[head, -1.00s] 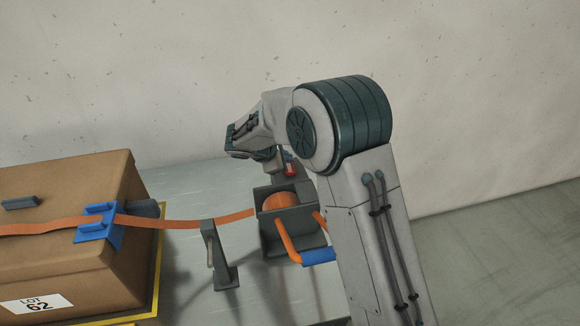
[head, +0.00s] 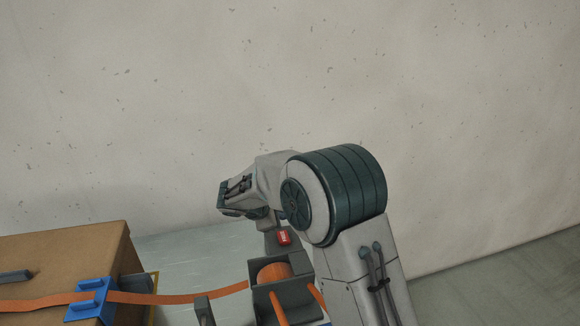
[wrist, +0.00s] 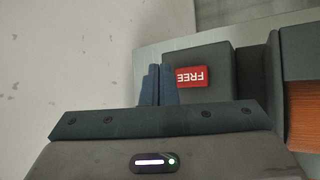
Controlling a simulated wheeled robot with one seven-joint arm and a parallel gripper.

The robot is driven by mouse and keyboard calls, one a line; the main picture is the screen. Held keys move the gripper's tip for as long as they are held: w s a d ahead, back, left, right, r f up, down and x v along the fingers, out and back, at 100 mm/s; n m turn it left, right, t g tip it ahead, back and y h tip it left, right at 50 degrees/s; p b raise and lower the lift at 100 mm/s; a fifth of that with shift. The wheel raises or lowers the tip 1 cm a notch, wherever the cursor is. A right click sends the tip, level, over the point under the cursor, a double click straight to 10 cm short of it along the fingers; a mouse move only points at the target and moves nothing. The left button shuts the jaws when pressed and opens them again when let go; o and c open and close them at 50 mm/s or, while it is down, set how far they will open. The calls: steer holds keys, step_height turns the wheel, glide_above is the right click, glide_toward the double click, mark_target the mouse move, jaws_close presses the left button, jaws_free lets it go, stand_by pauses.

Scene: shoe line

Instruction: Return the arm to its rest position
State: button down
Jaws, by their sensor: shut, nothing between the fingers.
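My arm rises at the right of the head view and bends to the left over the bench. My gripper shows in the wrist view (wrist: 158,85), with its two blue-grey fingers together and nothing between them. In the head view the fingers are hidden behind my wrist and the strap holder. In the wrist view the fingers point toward a dark block with a red FREE label (wrist: 194,77); I cannot tell whether they touch it. The red label also shows in the head view (head: 284,237), just below my wrist.
A cardboard box (head: 60,250) stands at the left, with a blue buckle (head: 90,299) on its orange strap (head: 180,299). The strap runs to a dark dispenser (head: 292,290) holding an orange roll. A grey post (head: 204,310) stands between. The bench top (head: 190,246) behind is clear.

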steer(key=s+d+r+m+g+y, duration=0.1)
steer(key=s+d+r+m+g, duration=0.1)
steer(key=s+d+r+m, duration=0.4)
steer(key=s+d+r+m+g, duration=0.2)
steer(key=s+d+m, duration=0.1)
steer(key=s+d, duration=0.55)
steer(key=s+d+m+y, duration=0.2)
steer(key=s+m, duration=0.3)
steer(key=s, duration=0.4)
steer(key=s+d+m+y, duration=0.2)
steer(key=s+m, duration=0.3)
steer(key=s, duration=0.4)
steer(key=shift+s+d+m+y, duration=0.3)
steer(key=shift+s+d, duration=0.05)
steer(key=shift+f, duration=0.1)
